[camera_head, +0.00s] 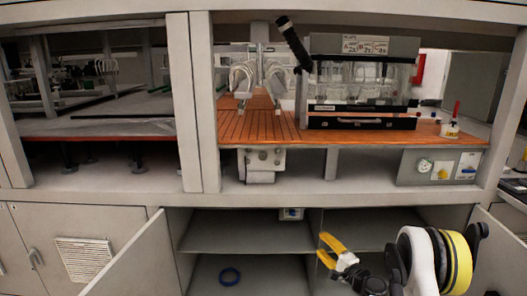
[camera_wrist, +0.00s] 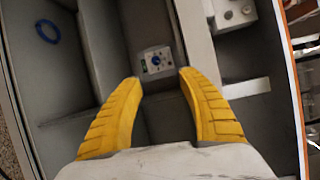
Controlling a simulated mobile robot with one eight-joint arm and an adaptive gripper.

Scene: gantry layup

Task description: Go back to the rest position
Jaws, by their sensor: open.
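My gripper (camera_head: 329,250) has yellow fingers and is in front of the open cupboard below the workbench in the head view. In the wrist view my gripper (camera_wrist: 161,80) has its two ridged yellow fingers spread apart with nothing between them. Beyond the fingertips, a small grey box with a blue knob (camera_wrist: 156,61) is fixed inside the cupboard. The same box (camera_head: 291,214) shows at the top of the cupboard in the head view, apart from the fingers.
A blue ring (camera_head: 230,276) lies in the lower left cupboard compartment. An open cupboard door (camera_head: 125,262) stands out at left, another (camera_head: 497,250) at right near my arm. Above is the orange worktop (camera_head: 240,128) with glassware and a black-based apparatus (camera_head: 360,122).

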